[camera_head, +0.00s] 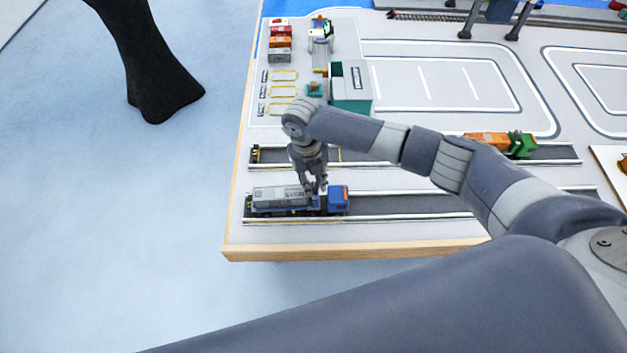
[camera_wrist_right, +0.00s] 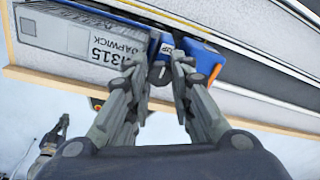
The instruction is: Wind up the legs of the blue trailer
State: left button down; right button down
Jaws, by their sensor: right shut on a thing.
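The blue trailer (camera_head: 268,209) stands in the front lane of the board and carries a grey container (camera_head: 280,196). A blue truck cab (camera_head: 339,199) is at its right end. My right gripper (camera_head: 318,190) reaches down at the trailer's front, between container and cab. In the right wrist view the fingers (camera_wrist_right: 164,75) are close together on a small dark part (camera_wrist_right: 160,72) beside the blue front end. The fingers partly hide this part, and I cannot tell its exact shape. The trailer's legs are hidden.
The board's wooden front edge (camera_head: 350,250) lies close to the trailer. An orange and green truck (camera_head: 519,144) stands in a lane behind my right arm. A green building (camera_head: 352,86) and stacked containers (camera_head: 280,42) are farther back. The front lane right of the cab is clear.

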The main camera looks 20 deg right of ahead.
jog(key=c, duration=1.4)
grip_release()
jog(key=shift+r, duration=0.1)
jog(key=shift+r, duration=0.35)
notch_tip(320, 180, up, 11)
jog(key=a, duration=0.1)
jog(key=shift+w, duration=0.25)
jog(key=shift+a, duration=0.1)
